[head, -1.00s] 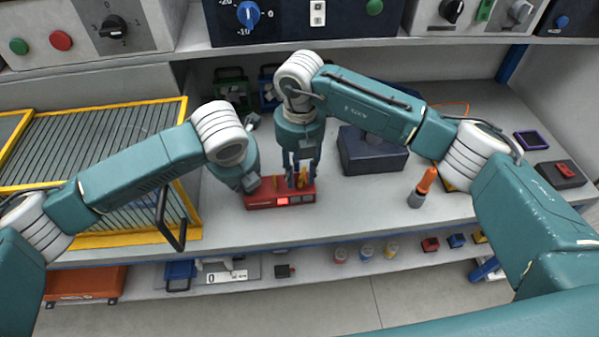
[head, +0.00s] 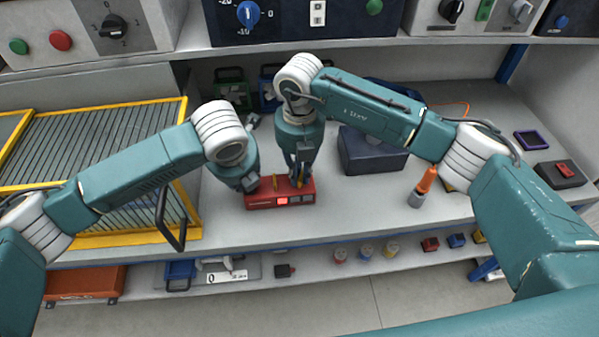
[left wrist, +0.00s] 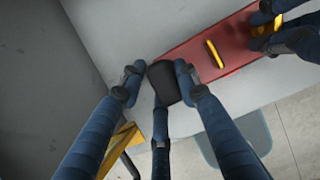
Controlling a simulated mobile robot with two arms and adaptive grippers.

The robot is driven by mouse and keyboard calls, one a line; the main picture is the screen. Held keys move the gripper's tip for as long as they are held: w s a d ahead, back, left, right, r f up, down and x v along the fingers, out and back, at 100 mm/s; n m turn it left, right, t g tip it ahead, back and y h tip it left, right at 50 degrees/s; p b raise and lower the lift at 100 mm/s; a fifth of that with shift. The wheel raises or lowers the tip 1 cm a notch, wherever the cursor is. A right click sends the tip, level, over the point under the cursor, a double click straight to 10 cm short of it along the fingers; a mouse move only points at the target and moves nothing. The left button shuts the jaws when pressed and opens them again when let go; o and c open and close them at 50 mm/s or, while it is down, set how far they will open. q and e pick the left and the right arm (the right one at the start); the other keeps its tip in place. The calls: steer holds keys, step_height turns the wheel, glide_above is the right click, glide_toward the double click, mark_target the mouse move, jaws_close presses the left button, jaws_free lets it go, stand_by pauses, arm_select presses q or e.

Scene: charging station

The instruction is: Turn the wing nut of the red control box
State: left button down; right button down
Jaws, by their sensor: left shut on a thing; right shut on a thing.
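The red control box (head: 262,200) lies on the grey bench, with lit and grey squares on its front. One yellow wing nut (head: 275,183) stands free on its top. It also shows in the left wrist view (left wrist: 214,54). My right gripper (head: 300,177) points down and is shut on the second yellow wing nut (left wrist: 265,29), which its fingers partly hide. My left gripper (left wrist: 160,82) is shut at the left end of the control box. A black piece lies between its fingers there, and the exact contact is hidden. Its arm hides much of it in the head view.
A yellow-framed grille (head: 105,140) stands left of the box. A dark blue block (head: 370,150) and an orange-and-grey tool (head: 421,187) are to the right. A shelf overhangs the back. Bench in front of the box is clear.

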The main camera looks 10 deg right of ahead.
steer(key=m, duration=0.5)
steer(key=shift+w+a+r+m, duration=0.1)
steer(key=shift+w+a+m, duration=0.05)
steer(key=shift+w+m, duration=0.15)
steer(key=m, duration=0.5)
steer(key=shift+w+m, duration=0.15)
steer(key=shift+m, duration=0.25)
arm_select(q)
steer(key=shift+f, duration=0.1)
steer(key=shift+s, duration=0.1)
arm_select(e)
steer(key=c, duration=1.7)
jaws_free()
step_height(320, 180, up, 12)
